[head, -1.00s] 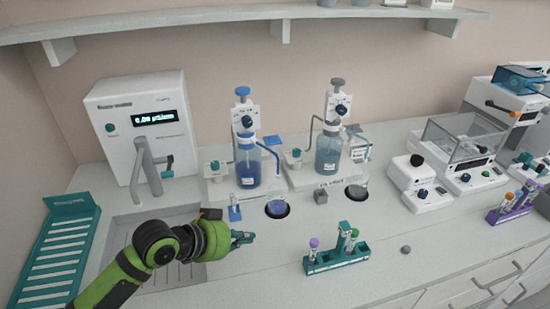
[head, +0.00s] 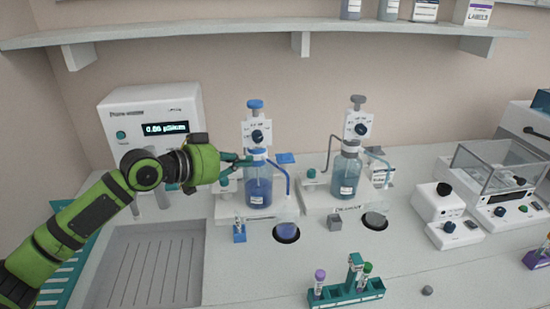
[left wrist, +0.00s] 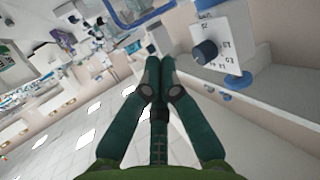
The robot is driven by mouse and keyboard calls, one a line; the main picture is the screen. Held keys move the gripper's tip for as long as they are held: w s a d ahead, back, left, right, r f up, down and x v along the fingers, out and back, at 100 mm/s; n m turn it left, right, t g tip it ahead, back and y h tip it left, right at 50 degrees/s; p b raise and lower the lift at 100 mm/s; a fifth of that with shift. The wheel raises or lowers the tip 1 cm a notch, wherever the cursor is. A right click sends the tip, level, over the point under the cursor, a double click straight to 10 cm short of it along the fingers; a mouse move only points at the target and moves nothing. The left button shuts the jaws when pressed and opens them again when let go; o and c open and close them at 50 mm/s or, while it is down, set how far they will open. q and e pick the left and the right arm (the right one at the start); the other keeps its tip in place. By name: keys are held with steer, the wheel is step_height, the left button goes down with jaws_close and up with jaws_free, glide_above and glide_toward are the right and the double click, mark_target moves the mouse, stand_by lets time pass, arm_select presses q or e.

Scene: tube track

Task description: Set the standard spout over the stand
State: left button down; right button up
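The blue-topped dispenser bottle (head: 258,190) stands left of the grey-topped one. Its blue curved spout (head: 278,167) arches to the right from the bottle top and points down at the right side. A small blue stand-like piece (head: 239,232) sits on the counter in front of it; I cannot tell whether this is the stand. My left gripper (head: 247,160) reaches in from the left, its fingertips beside the bottle's upper part. In the left wrist view its fingers (left wrist: 159,78) meet, with nothing visible between them. The dial (left wrist: 205,52) and blue tube (left wrist: 139,19) lie beyond. My right gripper is out of view.
A round well (head: 286,232) with a vessel is in front of the blue bottle. The grey-topped dispenser (head: 346,172), a grey block (head: 334,222) and a tube rack (head: 346,292) lie to the right.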

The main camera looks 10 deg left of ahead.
mark_target(275, 164)
arm_select(q)
steer(key=p+x, duration=0.3)
steer(key=x, duration=0.7)
steer(key=shift+p, duration=0.3)
